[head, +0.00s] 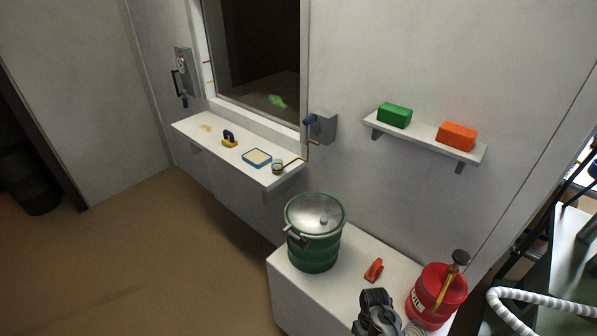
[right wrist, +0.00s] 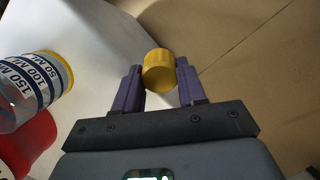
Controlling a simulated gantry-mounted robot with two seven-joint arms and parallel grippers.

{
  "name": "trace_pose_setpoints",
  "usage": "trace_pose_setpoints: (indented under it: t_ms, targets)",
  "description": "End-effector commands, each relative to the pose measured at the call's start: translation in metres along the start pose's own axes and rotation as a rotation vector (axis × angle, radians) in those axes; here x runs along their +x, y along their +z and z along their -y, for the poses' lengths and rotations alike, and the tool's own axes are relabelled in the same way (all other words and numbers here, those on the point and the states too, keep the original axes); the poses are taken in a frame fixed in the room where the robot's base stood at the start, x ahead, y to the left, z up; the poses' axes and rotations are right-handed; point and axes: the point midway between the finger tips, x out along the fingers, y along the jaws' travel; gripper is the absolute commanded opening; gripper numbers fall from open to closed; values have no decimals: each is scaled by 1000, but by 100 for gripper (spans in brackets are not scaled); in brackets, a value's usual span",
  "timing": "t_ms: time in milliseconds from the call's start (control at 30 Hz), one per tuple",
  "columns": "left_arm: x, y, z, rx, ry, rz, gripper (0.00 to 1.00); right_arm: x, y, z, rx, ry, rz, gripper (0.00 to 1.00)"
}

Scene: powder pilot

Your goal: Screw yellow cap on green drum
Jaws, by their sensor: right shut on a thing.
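The green drum (head: 313,250) stands upright on a white bench in the head view. It has a silver domed lid (head: 310,211) with a small fitting on it and a clamp at its rim. My right gripper (right wrist: 160,80) is shut on the yellow cap (right wrist: 159,70), held between its purple fingertips. In the head view the dark grey end of my right arm (head: 375,312) is low over the bench, in front and to the right of the drum; its fingers and the cap are hidden there. My left gripper is not in view.
The white bench (head: 285,277) also holds a red clamp-like item (head: 374,270) and a red can (head: 437,290). A graduated clear bottle (right wrist: 30,88) is left of my gripper in the wrist view. A wall shelf (head: 415,131) holds green and orange blocks.

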Motion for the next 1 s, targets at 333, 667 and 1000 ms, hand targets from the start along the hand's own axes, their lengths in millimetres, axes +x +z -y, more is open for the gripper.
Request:
trace_pose_setpoints:
  t_ms: [333,667,1000]
  targets:
    - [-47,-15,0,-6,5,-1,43,15,68,10,5,-7,58,0]
    - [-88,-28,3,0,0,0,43,15,134,20,8,-1,81,0]
    - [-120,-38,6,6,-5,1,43,0,185,29,13,11,73,0]
